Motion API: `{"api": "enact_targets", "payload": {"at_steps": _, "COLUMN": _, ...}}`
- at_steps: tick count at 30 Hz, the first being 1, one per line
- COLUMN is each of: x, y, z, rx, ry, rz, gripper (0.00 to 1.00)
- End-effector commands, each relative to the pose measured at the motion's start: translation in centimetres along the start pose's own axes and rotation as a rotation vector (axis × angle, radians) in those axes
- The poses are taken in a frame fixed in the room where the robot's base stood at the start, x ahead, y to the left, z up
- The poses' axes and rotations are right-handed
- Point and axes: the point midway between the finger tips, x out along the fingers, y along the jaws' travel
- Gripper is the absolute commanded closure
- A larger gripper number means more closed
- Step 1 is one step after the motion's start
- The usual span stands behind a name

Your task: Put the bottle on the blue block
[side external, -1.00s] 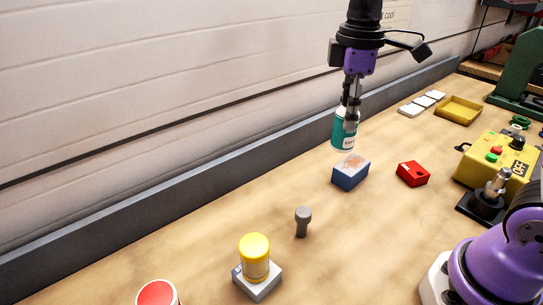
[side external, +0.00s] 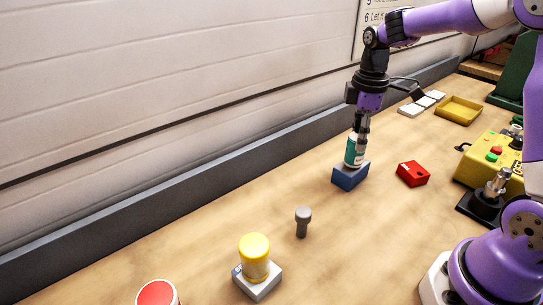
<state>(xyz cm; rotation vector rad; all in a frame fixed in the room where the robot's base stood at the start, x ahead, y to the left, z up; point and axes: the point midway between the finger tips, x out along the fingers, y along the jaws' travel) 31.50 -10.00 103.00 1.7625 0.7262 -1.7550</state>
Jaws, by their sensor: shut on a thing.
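The bottle (side external: 354,152) is teal with a white label and is upright over the top of the blue block (side external: 349,179). Its lower end appears to meet the block's top face; whether it bears on it I cannot tell for sure. My gripper (side external: 361,133) points down and is shut on the bottle's upper part. The gripper fingers hide the bottle's top. The blue block stands on the wooden table.
A red block (side external: 412,174) lies just right of the blue block. A grey bolt-like peg (side external: 302,222) and a yellow-capped jar (side external: 254,258) on a white block stand nearer. A yellow tray (side external: 458,110) and yellow control box (side external: 492,155) are to the right.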

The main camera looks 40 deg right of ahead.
Motion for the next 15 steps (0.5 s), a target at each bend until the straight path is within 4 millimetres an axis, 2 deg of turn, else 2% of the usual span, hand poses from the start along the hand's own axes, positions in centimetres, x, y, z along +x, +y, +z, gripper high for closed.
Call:
{"api": "enact_targets", "payload": {"at_steps": 5, "x": 0.3, "y": -0.01, "z": 0.0, "rx": 0.0, "ry": 0.0, "rz": 0.0, "gripper": 0.92}}
{"api": "enact_targets", "payload": {"at_steps": 6, "x": 0.34, "y": 0.0, "z": -0.01, "rx": 0.0, "ry": 0.0, "rz": 0.0, "gripper": 0.41}}
{"api": "enact_targets", "payload": {"at_steps": 7, "x": 0.32, "y": 0.0, "z": -0.01, "rx": 0.0, "ry": 0.0, "rz": 0.0, "gripper": 0.26}}
{"api": "enact_targets", "payload": {"at_steps": 8, "x": 0.32, "y": 0.0, "z": -0.01, "rx": 0.0, "ry": 0.0, "rz": 0.0, "gripper": 0.21}}
{"api": "enact_targets", "payload": {"at_steps": 15, "x": 0.3, "y": 0.0, "z": -0.01, "rx": 0.0, "ry": 0.0, "rz": 0.0, "gripper": 0.21}}
